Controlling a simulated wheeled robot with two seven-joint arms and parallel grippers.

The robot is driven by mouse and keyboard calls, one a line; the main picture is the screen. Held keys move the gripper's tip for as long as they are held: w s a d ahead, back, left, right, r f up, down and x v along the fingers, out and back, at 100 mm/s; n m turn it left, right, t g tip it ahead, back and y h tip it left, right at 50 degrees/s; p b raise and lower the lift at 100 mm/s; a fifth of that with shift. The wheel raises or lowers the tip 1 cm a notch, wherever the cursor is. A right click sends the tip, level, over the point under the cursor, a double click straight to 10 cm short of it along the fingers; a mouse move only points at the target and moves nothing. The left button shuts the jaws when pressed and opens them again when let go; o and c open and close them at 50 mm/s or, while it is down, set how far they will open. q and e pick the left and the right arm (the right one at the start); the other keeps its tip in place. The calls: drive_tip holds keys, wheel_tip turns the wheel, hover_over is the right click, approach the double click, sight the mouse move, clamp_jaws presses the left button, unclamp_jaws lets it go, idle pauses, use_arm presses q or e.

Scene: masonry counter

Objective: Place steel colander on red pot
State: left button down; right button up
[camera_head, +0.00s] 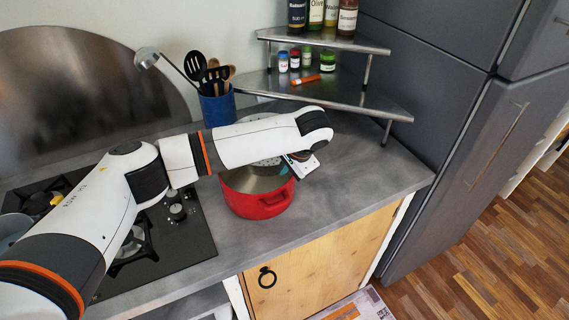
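The red pot (258,204) stands on the grey counter to the right of the stove, and part of its steel inside shows. The steel colander (267,161) is mostly hidden behind my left forearm; a perforated bit shows below the arm, at the pot's back rim. I cannot tell whether it touches the pot. My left gripper (300,166) is above the pot's right rim, pointing down, beside the colander. Its fingers are too small and covered to tell if they are open or shut on the colander. My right gripper is not in view.
A blue utensil holder (217,108) stands behind the arm. A two-level steel corner shelf (345,97) with jars and bottles is at the back. The black stove (165,240) is at left, a grey fridge (450,110) at right. Counter right of the pot is clear.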

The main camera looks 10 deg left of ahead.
use_arm(q)
drive_tip(key=shift+f, duration=0.25)
drive_tip(key=shift+f, duration=0.35)
drive_tip(key=c, duration=1.7)
unclamp_jaws()
drive_tip(key=shift+r, duration=0.2)
drive_tip(key=b+v, duration=0.2)
drive_tip(key=v, duration=1)
drive_tip(key=shift+r+b, duration=0.3)
drive_tip(key=shift+r, duration=0.1)
